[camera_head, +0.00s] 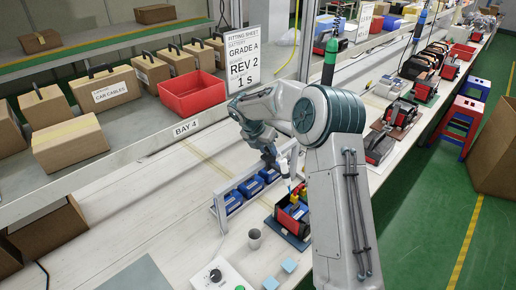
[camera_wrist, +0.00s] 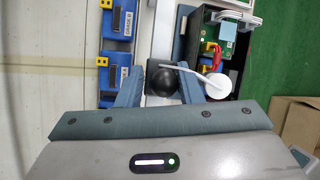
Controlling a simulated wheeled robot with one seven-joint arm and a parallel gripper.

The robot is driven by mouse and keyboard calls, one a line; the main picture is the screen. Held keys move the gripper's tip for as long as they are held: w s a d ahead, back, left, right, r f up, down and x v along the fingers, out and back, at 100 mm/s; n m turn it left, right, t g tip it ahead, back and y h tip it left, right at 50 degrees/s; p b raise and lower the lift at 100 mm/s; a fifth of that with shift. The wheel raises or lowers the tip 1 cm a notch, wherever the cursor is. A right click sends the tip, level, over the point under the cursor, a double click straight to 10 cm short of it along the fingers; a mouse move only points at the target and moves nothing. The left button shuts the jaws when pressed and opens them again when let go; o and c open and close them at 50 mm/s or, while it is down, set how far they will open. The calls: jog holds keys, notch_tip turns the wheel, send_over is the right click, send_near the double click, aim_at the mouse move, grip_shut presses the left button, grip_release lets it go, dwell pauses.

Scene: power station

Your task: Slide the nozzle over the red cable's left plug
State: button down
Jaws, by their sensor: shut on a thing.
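In the wrist view a thin white arm (camera_wrist: 190,71) runs from the tool to a white disc (camera_wrist: 218,86) on the right. In the head view a white part of the tool (camera_head: 285,169) hangs above the black unit (camera_head: 293,217). The red cable (camera_wrist: 212,50) shows on the unit, beside a green circuit board (camera_wrist: 218,40). Its left plug is hard to make out. The nozzle tip and any contact with the plug are hidden or too small to tell.
Several blue units (camera_head: 252,187) (camera_wrist: 115,85) stand in a white rack left of the black unit. A grey cup (camera_head: 254,238), light blue blocks (camera_head: 289,265) and a control box with a black knob (camera_head: 216,276) lie nearer. The left bench surface is mostly clear.

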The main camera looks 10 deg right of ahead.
jog(key=shift+w+d+f, duration=0.15)
jog(key=shift+w+d, duration=0.1)
jog(key=shift+d, duration=0.5)
jog(key=c, duration=1.4)
grip_release()
jog(key=shift+d, duration=0.1)
jog(key=shift+c, duration=0.2)
jog(key=shift+o, duration=1.3)
jog(key=shift+s+d, duration=0.1)
jog(key=shift+d, duration=0.05)
jog(key=shift+a+r, duration=0.2)
jog(key=shift+a, duration=0.2)
jog(key=shift+a+r, duration=0.1)
jog(key=shift+r, duration=0.15)
jog(key=b+v, duration=0.1)
jog(key=v, duration=1.2)
jog(key=shift+b, duration=0.4)
jog(key=shift+r, duration=0.15)
